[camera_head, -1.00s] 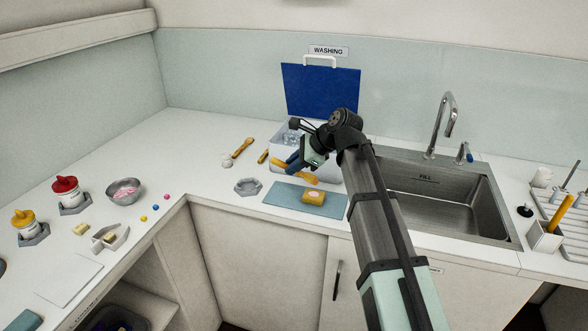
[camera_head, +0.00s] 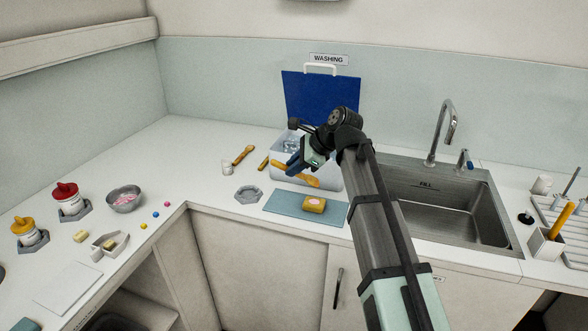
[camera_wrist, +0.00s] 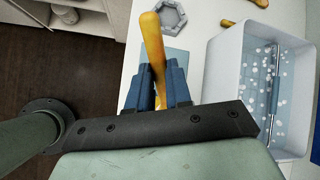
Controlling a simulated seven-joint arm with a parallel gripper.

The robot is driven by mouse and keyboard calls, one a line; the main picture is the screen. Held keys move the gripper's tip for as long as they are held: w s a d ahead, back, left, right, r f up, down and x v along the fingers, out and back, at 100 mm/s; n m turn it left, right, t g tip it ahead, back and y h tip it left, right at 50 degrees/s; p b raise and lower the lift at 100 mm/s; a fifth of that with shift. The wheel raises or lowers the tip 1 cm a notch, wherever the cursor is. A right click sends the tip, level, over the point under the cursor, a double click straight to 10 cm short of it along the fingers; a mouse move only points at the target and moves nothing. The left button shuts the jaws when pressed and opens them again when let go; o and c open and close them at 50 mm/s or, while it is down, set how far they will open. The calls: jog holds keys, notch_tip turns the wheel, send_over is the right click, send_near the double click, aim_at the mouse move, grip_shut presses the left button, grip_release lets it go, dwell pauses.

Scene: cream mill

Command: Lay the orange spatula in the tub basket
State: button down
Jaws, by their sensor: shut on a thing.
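My gripper (camera_head: 296,162) is shut on the orange spatula (camera_head: 311,181). In the wrist view the spatula (camera_wrist: 152,38) sticks out between the blue fingers (camera_wrist: 156,88). In the head view it shows in front of the white tub (camera_head: 333,176). In the wrist view the tub (camera_wrist: 225,68) stands to the right of the gripper, and the spatula is outside its opening. The tub is open, with white specks and a thin rod inside. My gripper and arm hide part of the tub in the head view.
The blue lid (camera_head: 322,95) stands upright behind the tub. A hexagonal dish (camera_head: 249,194) and a wooden-handled brush (camera_head: 243,154) lie to the left. The sink (camera_head: 440,205) is to the right.

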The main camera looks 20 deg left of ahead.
jog(key=shift+a+h, duration=0.3)
jog(key=w+a+r+h, duration=0.1)
jog(key=w+a+h, duration=0.1)
jog(key=w, duration=0.5)
jog(key=w+a+r+m+h, duration=0.1)
jog(key=w+a, duration=0.2)
jog(key=w, duration=0.3)
jog(key=w+a+r+h, duration=0.2)
jog(key=w, duration=0.5)
jog(key=shift+w+d+f+m+g+h, duration=0.15)
jog(key=shift+d+f+m+h, duration=0.4)
jog(key=shift+f, duration=1.85)
jog(key=shift+w+d+f+m+g+h, duration=0.25)
jog(key=shift+d+f+m, duration=0.4)
jog(key=shift+f, duration=1.7)
jog(key=shift+w+d+f+m+g+h, duration=0.1)
jog(key=shift+d+f+m+h, duration=0.5)
jog(key=shift+f, duration=1.8)
jog(key=shift+d+f, duration=0.1)
jog(key=shift+f, duration=0.75)
